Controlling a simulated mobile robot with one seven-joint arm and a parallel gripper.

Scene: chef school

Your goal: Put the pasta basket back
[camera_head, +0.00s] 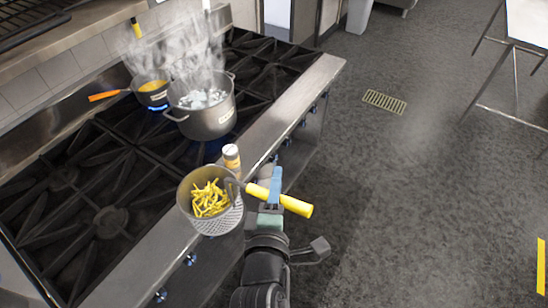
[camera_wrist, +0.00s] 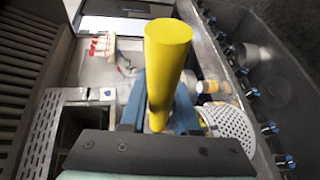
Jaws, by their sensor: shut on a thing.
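The pasta basket (camera_head: 226,222) is a perforated metal strainer with yellow pasta (camera_head: 211,198) inside and a yellow handle (camera_head: 279,199). In the head view it hangs over the front edge of the stove. My gripper (camera_head: 272,190) is shut on the yellow handle. In the wrist view the handle (camera_wrist: 165,65) stands large between the blue fingers, and the perforated basket (camera_wrist: 228,128) shows at the right.
A small pan (camera_head: 152,92) with an orange handle sits beside the pot. A bottle (camera_head: 231,158) stands on the stove's front ledge near the basket. The black burner grates (camera_head: 90,200) at left are bare. The floor (camera_head: 430,170) at right is open, with a table at the upper right.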

